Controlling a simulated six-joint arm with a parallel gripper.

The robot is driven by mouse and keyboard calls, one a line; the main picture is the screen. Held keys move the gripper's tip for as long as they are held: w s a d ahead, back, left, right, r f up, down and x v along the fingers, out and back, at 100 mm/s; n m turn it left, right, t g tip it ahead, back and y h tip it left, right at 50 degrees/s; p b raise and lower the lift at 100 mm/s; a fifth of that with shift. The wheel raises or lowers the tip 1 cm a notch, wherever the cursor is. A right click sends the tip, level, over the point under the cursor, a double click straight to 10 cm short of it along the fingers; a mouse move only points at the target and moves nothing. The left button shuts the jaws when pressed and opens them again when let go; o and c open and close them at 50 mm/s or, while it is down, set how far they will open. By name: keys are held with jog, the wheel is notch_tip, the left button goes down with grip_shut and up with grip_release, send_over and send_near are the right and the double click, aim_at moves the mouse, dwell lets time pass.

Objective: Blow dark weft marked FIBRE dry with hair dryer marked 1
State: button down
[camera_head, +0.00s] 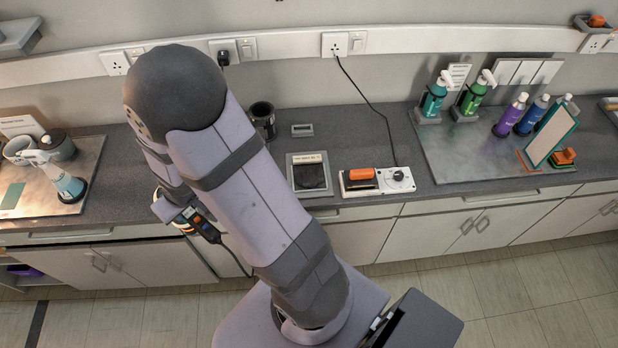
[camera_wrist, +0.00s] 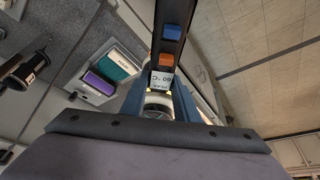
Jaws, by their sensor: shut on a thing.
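A hair dryer with a dark handle (camera_head: 207,231) and blue and orange switches hangs in my gripper (camera_head: 183,214), in front of the counter edge. In the wrist view its handle (camera_wrist: 170,30) rises between the fingers of my gripper (camera_wrist: 158,100), which are shut on it. A dark patch in a pale frame (camera_head: 311,176) lies on the counter right of my arm. Its label is too small to read. In the wrist view a teal patch (camera_wrist: 118,63) with a small label lies by a purple piece (camera_wrist: 99,83).
A white unit with an orange handle and a knob (camera_head: 398,180) is corded to a wall socket. A black mug (camera_head: 262,117) stands behind my arm. Spray bottles (camera_head: 473,94) stand at the right, a tray with bottle and pots (camera_head: 85,180) at the left. A cord hangs below the dryer.

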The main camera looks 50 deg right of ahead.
jog(key=shift+w+a+b, duration=0.4)
jog(key=shift+w+b, duration=0.2)
jog(key=shift+b, duration=0.45)
jog(key=shift+w+a+r+b, duration=0.1)
jog(key=shift+w+a+b, duration=0.05)
jog(key=shift+a+b, duration=0.15)
jog(key=shift+d+p, duration=0.2)
jog(key=shift+p, duration=0.15)
jog(key=shift+s+d+r+p, duration=0.1)
jog(key=shift+s+d+p, duration=0.5)
jog(key=shift+p, duration=0.7)
jog(key=shift+s+d+p, duration=0.55)
jog(key=shift+s+p, duration=0.1)
jog(key=shift+p, duration=0.3)
jog(key=shift+f+b, duration=0.3)
